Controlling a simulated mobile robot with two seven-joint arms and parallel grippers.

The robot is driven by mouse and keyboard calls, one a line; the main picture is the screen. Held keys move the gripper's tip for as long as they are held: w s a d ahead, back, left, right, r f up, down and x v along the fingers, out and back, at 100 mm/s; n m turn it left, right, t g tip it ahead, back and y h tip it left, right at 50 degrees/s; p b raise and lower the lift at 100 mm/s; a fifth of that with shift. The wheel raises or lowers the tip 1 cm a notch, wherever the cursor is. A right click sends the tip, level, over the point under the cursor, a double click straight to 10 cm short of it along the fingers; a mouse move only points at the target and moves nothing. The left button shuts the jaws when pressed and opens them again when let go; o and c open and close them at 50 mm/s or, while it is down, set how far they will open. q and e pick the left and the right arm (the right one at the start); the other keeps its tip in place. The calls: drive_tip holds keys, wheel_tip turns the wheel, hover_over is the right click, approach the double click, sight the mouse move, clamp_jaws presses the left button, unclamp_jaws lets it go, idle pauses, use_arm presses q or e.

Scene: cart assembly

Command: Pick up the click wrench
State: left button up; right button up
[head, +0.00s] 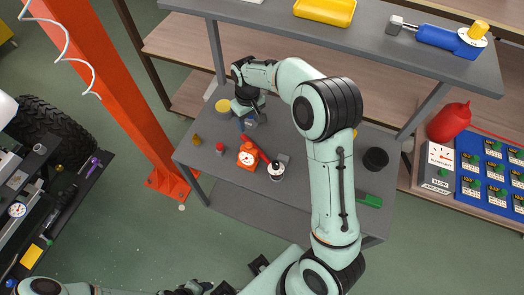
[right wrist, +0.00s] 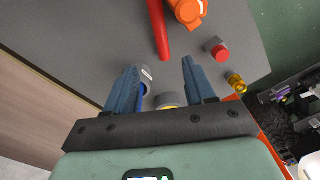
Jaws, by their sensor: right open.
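My right gripper (head: 247,120) is over the back left of the grey table, pointing down. In the right wrist view its two blue fingers (right wrist: 162,82) are apart, with nothing clamped between them. A blue and grey piece (right wrist: 145,76) shows beside the left finger, partly hidden; I cannot tell whether it is the click wrench.
A yellow-topped cylinder (head: 223,106) stands close to the right gripper. A red-topped block (head: 220,148) and a small yellow piece (head: 196,140) are near the left edge. A blue tool (head: 437,37) lies on the upper shelf. An orange post (head: 125,90) rises left of the table.

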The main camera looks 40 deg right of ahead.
sight(250, 140)
drive_tip(key=f, duration=1.1)
drive_tip(key=shift+s+a+f, duration=0.2)
drive_tip(key=shift+a+f, duration=0.05)
drive_tip(key=shift+f, duration=0.05)
drive_tip(key=shift+r, duration=0.1)
clamp_jaws()
